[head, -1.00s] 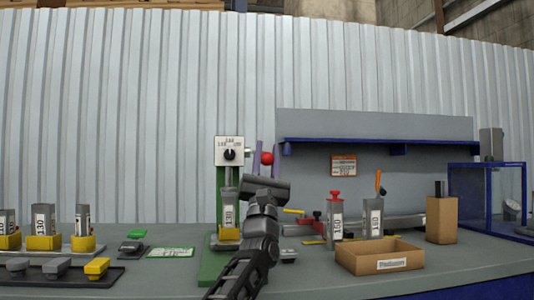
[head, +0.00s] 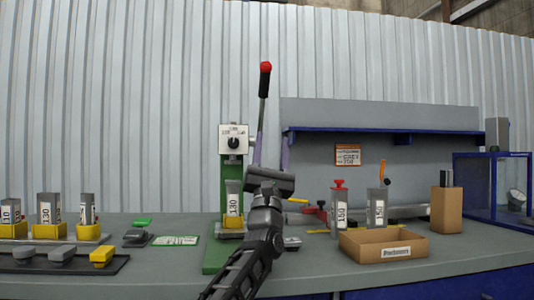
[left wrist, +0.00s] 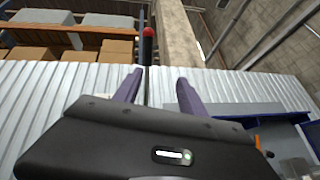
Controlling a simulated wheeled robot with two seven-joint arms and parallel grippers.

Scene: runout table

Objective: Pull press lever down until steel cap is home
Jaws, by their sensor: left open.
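The green press (head: 230,150) stands left of centre on the bench, with a white dial plate on its head. Its lever (head: 262,105) points up, a dark rod with a black grip and red knob; it also shows in the left wrist view (left wrist: 148,45). A grey block marked 130 (head: 234,202) stands upright in a yellow base under the press head. I cannot make out the steel cap separately from it. My left gripper (head: 271,145) is open, its purple fingers pointing up below the lever's grip. The knob is beyond the fingertips in the wrist view. My right gripper is out of view.
A black tray (head: 62,262) and several blocks in yellow bases are at the left. A blue-edged shelf (head: 380,134) is behind.

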